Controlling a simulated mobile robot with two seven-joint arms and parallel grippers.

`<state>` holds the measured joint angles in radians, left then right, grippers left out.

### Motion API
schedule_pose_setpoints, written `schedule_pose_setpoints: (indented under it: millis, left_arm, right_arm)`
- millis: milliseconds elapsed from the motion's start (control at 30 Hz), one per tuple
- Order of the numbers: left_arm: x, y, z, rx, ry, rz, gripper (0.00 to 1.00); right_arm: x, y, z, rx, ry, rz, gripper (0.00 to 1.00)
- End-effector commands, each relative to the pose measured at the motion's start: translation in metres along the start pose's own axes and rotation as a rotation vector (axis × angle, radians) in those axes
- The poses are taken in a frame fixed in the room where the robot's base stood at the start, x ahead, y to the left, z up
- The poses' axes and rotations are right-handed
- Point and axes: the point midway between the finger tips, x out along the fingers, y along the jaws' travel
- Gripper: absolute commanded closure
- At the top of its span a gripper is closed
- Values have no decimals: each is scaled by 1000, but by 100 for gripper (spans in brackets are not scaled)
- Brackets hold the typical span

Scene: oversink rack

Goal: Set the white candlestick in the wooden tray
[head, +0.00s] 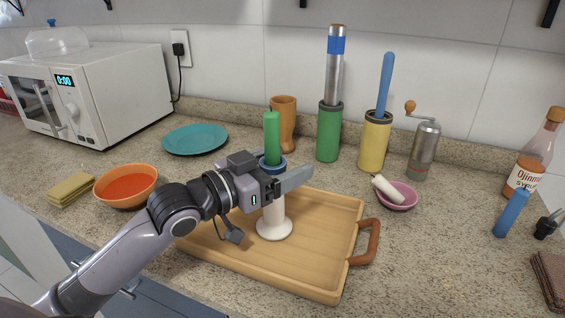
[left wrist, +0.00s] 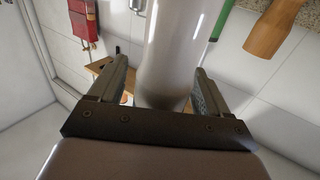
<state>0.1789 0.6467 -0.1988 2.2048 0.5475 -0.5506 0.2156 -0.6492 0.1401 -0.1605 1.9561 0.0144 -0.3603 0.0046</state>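The white candlestick (head: 275,222) stands upright on the wooden tray (head: 318,278), its round base on the tray floor. It has a blue rim at the top and carries a green candle (head: 272,138). My left gripper (head: 280,170) is at the candlestick's upper part, with one finger on each side. In the left wrist view the pale candlestick (left wrist: 178,50) rises between the two fingers of the left gripper (left wrist: 160,80), with a gap visible at the left finger. The gripper looks open around it. My wrist hides part of the stem. My right gripper is not in view.
An orange bowl (head: 127,187), sponges (head: 71,189) and a teal plate (head: 195,139) lie left. A wooden vase (head: 284,122), green holder (head: 328,135), yellow holder (head: 373,142) and grinder (head: 424,150) stand behind.

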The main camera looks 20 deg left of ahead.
Motion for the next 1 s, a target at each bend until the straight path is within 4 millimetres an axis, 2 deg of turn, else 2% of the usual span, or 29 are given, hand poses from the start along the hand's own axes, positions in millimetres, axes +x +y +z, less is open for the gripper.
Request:
schedule_pose_setpoints:
  millis: [367,1000]
  left_arm:
    - [-3,0,-3,0,-1,-1,23]
    - [-78,-1,-1,-1,-3,-3,23]
  right_arm:
    - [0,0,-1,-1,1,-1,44]
    - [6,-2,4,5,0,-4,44]
